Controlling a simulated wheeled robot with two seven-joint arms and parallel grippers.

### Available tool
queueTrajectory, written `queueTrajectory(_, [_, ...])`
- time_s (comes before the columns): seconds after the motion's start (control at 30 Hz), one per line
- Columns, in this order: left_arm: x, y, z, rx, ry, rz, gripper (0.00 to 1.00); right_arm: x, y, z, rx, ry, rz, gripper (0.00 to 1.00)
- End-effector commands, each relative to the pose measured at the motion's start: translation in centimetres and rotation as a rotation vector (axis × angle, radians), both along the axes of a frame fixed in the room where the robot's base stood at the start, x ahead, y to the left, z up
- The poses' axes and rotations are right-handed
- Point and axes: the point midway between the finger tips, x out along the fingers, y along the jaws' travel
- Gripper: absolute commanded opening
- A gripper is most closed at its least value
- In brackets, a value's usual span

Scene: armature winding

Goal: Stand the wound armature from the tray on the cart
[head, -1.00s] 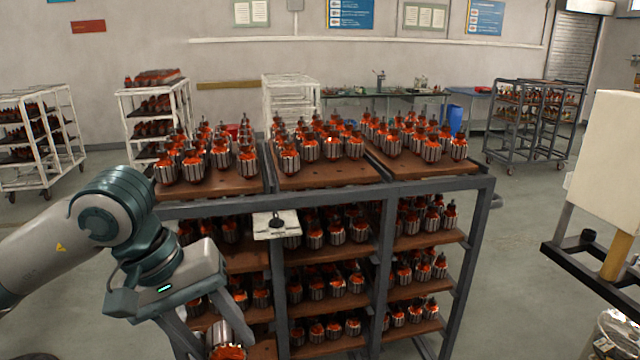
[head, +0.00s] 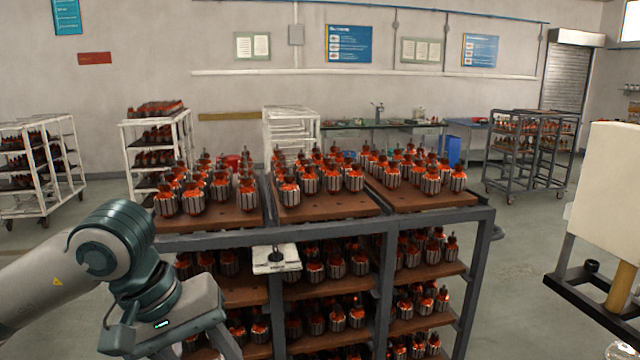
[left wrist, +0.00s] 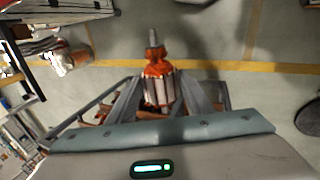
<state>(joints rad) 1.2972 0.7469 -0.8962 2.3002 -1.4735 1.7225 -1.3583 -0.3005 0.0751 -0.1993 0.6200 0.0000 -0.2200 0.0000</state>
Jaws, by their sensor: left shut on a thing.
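My left gripper (left wrist: 160,92) is shut on a wound armature (left wrist: 158,88), which has an orange-red winding, a silver ribbed core and a protruding shaft. In the head view the held armature is below the picture's bottom edge. The grey-framed cart (head: 478,260) stands in front of me, its brown boards (head: 330,207) carrying many upright armatures (head: 353,180). The front strips of the top boards are bare, with small holes visible. My left arm is at the cart's left front. The tray and my right gripper are not in view.
A white plate (head: 276,258) with a dark knob juts from the cart's front. A pale box-shaped machine part (head: 605,190) stands at the right. White racks (head: 160,150) and a dark rack (head: 530,150) stand behind. Open floor lies right of the cart.

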Motion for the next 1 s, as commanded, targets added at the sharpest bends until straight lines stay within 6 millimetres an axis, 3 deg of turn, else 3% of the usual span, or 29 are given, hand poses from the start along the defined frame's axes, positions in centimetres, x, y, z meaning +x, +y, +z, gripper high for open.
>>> queueTrajectory(0.13, [0.1, -0.3, -0.6, -0.001, 0.002, -0.011, 0.06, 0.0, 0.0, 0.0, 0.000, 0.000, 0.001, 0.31])
queueTrajectory(0.27, [0.3, -1.2, -2.5, 0.000, 0.008, -0.044, 0.06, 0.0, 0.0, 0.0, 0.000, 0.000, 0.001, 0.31])
queueTrajectory(0.6, [0.2, -5.6, -11.9, -0.001, 0.009, -0.211, 0.06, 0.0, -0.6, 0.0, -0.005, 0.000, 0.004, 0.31])
queueTrajectory(0.7, [-0.2, -6.5, -13.8, -0.002, 0.005, -0.250, 0.06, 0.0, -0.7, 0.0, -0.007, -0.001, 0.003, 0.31])
queueTrajectory(0.8, [-0.4, -7.0, -15.0, -0.002, 0.002, -0.272, 0.06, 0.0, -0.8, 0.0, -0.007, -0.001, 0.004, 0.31])
queueTrajectory(1.0, [-0.4, -7.2, -15.4, -0.001, -0.003, -0.280, 0.06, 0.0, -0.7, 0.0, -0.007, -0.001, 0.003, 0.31])
